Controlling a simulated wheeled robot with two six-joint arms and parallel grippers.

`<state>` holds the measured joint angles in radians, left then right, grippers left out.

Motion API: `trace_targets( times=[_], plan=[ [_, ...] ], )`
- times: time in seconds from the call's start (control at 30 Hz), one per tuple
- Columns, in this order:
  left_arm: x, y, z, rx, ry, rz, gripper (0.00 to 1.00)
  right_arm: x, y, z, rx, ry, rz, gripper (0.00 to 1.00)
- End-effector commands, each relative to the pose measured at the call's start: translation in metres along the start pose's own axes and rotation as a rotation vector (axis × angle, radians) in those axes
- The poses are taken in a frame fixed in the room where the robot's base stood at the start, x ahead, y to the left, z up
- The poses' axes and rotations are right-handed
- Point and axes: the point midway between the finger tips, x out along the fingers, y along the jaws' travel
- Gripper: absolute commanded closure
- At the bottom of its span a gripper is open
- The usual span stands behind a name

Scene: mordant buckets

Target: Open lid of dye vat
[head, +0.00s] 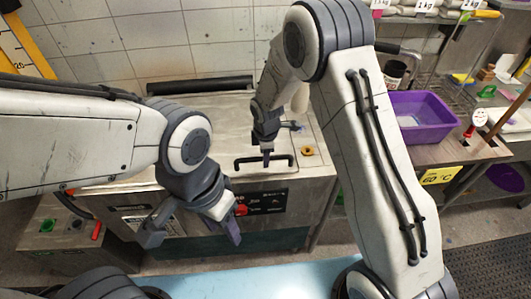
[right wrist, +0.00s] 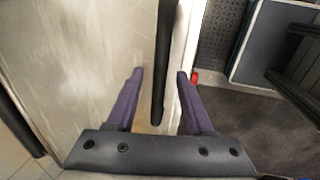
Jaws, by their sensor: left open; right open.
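The dye vat (head: 130,222) is a metal box with a control panel on its front. Its flat metal lid (head: 205,128) lies shut, with a black bar handle (head: 250,161) near the front edge. My right gripper (head: 267,162) is over the handle with jaws open. In the right wrist view the handle (right wrist: 160,105) runs between the two purple fingers of my right gripper (right wrist: 159,75), apparently touching neither. The lid also fills the left of that view (right wrist: 80,70). My left gripper (head: 193,237) is open and empty in front of the vat's front face.
A red knob (head: 240,207) sits on the vat's control panel (head: 262,200). A black bar (head: 200,86) runs along the back of the lid near the tiled wall. A purple tub (head: 420,115) stands on the bench to the right. A yellow 60 °C tag (head: 440,177) hangs at the bench edge.

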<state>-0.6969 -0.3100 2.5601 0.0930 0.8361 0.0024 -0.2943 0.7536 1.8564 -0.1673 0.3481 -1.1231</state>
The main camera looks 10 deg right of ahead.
Motion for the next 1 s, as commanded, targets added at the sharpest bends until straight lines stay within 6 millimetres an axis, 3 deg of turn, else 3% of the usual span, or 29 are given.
trace_targets(
  times=[0.27, 0.3, 0.43, 1.0],
  plan=[
    [-0.0004, 0.0, -0.0001, 0.0, 0.0, 0.0, 0.5, 0.0027, 0.0001, 0.0, 0.0, 0.0, 0.001, 0.48],
    [-0.0004, 0.0, -0.0001, 0.0, 0.0, 0.0, 0.5, 0.0027, 0.0001, 0.0, 0.0, 0.0, 0.001, 0.52],
    [-0.0004, 0.0, -0.0001, 0.0, 0.0, 0.0, 0.5, 0.0026, 0.0, 0.0, 0.0, 0.0, 0.001, 1.0],
    [-0.0005, 0.0, 0.0, 0.0, 0.0, 0.0, 0.5, 0.0021, 0.0001, 0.0003, 0.0, 0.0, 0.001, 1.0]
  ],
)
